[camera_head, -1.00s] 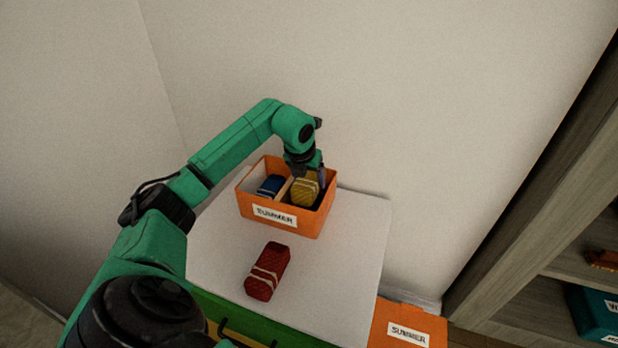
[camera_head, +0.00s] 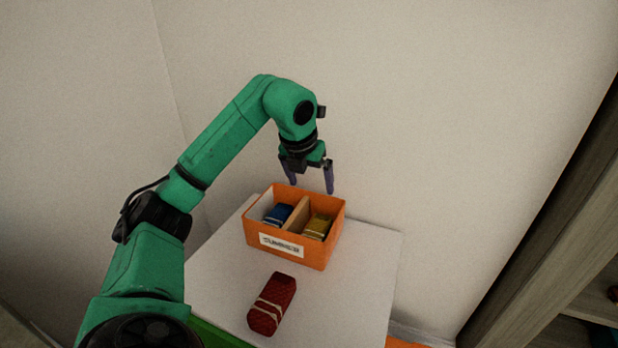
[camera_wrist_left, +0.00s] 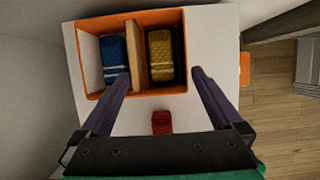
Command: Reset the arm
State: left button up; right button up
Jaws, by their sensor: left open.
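My left gripper (camera_head: 311,185) is open and empty, above the orange divided box (camera_head: 286,246) in the head view. In the left wrist view, its two fingers (camera_wrist_left: 160,88) spread apart with the box (camera_wrist_left: 75,55) beyond them. The box stands on a white tabletop and bears a "SUMMER" label. A blue item (camera_head: 278,213) lies in its left compartment and a yellow item (camera_head: 318,226) in its right one. A dark red item (camera_head: 272,304) with pale bands lies on the tabletop in front of the box. My right gripper is not in view.
The white tabletop (camera_head: 350,290) has free room around the red item and right of the box. Pale walls (camera_head: 430,100) stand behind and to the left. A wooden shelf unit (camera_head: 545,230) stands at the right.

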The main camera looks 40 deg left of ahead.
pick_arm(q)
jog(key=shift+v, duration=1.2)
